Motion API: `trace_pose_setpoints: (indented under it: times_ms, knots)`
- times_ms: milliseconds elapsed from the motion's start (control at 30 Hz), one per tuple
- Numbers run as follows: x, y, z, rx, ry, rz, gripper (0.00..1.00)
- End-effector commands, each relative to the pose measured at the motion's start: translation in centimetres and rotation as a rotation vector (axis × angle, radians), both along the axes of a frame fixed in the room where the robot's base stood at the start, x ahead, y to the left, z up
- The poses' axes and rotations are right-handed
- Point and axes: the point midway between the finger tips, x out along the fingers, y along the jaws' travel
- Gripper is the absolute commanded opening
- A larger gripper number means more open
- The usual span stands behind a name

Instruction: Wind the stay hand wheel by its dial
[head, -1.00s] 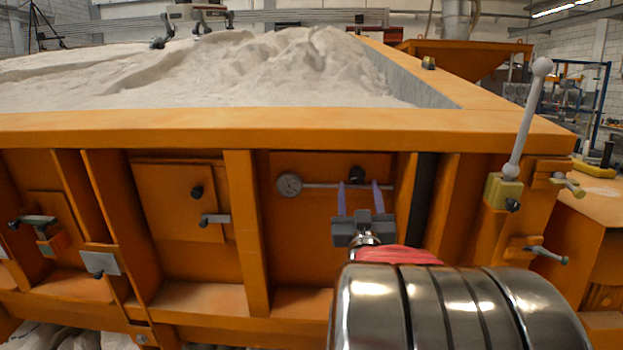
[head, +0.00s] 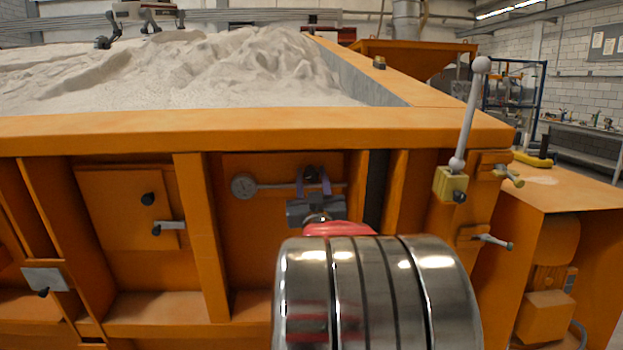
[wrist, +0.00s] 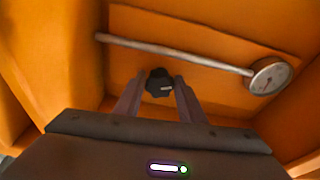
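A small black hand wheel (head: 311,173) sits on the orange side panel of the sandbed, and it also shows in the wrist view (wrist: 160,83). My gripper (head: 313,180) faces the panel. In the wrist view its two fingers (wrist: 159,88) are apart, one on each side of the wheel. I cannot tell whether they touch it. My arm hides the panel below.
A horizontal grey rod (wrist: 180,55) runs close to the wheel. Upright orange ribs (head: 200,235) flank the recess, and the sandbed rim (head: 250,130) juts out above. A ball-topped lever (head: 468,120) stands at the right.

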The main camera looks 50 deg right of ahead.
Motion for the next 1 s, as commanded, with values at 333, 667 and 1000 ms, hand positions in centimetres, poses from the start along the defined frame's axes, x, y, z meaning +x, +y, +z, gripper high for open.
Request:
trace_pose_setpoints:
  times_ms: [333, 667, 1000]
  knots:
    - [-0.01, 0.00, 0.00, 0.000, 0.000, 0.000, 0.11]
    - [0.00, 0.02, -0.01, 0.063, -0.072, 0.017, 0.11]
    - [-0.03, 0.00, -0.01, 0.067, -0.076, 0.018, 0.38]
